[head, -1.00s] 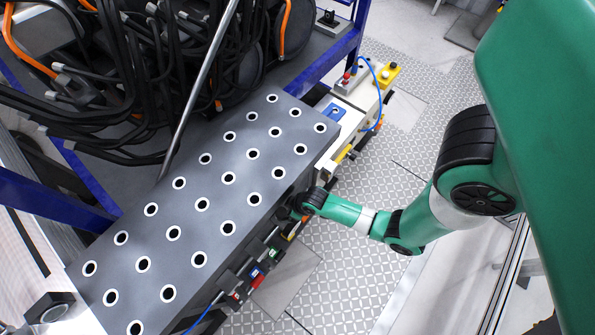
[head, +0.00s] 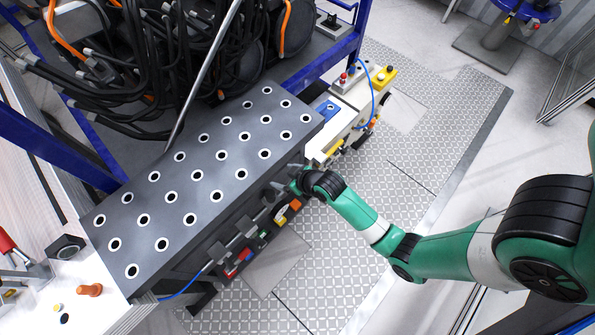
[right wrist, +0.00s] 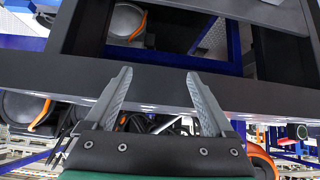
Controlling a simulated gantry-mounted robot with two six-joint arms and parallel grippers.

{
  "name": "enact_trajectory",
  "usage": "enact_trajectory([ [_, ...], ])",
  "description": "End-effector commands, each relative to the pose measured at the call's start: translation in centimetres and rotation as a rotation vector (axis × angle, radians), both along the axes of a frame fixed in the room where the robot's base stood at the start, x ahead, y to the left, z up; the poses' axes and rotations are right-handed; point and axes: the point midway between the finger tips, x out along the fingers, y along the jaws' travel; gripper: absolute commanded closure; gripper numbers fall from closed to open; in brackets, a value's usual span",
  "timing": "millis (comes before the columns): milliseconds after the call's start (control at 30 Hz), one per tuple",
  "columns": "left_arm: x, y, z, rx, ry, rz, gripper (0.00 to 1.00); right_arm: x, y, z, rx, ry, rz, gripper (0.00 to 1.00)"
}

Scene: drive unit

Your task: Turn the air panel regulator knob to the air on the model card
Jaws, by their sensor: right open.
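My right gripper (head: 284,180) is beside the front side of the dark drilled plate (head: 232,165), near its right end. In the right wrist view my right gripper (right wrist: 158,78) is open, with nothing between its two grey fingers. Those fingers point at a dark horizontal beam (right wrist: 210,97). A row of small coloured parts (head: 240,258), red, blue, green, yellow and orange, sits below the plate's front edge. I cannot tell which part, if any, is the regulator knob. I cannot make out a model card. My left gripper is not in view.
A bundle of black hoses (head: 190,50) lies behind the plate. A white box with buttons and a blue hose (head: 352,90) stands at the plate's right end. A blue frame post (head: 361,25) rises near it. Patterned floor (head: 420,150) lies open to the right.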

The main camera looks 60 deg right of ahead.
Motion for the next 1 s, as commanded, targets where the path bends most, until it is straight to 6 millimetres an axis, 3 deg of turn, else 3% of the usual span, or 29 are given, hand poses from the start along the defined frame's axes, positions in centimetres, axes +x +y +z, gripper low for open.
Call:
enact_trajectory([
  [333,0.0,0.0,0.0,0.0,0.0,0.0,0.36,0.2,0.0,0.2,-0.002,-0.006,0.002,0.12],
  [467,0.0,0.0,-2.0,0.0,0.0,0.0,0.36,-0.1,0.0,-2.2,0.01,-0.001,0.025,0.12],
  [567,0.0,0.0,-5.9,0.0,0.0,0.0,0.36,-0.8,0.2,-7.0,0.036,-0.001,0.087,0.12],
  [700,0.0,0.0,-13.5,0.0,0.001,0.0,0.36,-1.7,0.5,-15.2,0.078,-0.064,0.213,0.12],
  [800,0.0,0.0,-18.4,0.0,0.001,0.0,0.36,-2.3,0.4,-19.8,0.082,-0.154,0.286,0.12],
  [900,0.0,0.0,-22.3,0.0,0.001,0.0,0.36,-2.6,-0.2,-22.7,0.059,-0.258,0.327,0.12],
  [1000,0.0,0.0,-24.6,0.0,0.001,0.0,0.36,-3.0,-0.9,-24.1,0.025,-0.342,0.341,0.12],
])
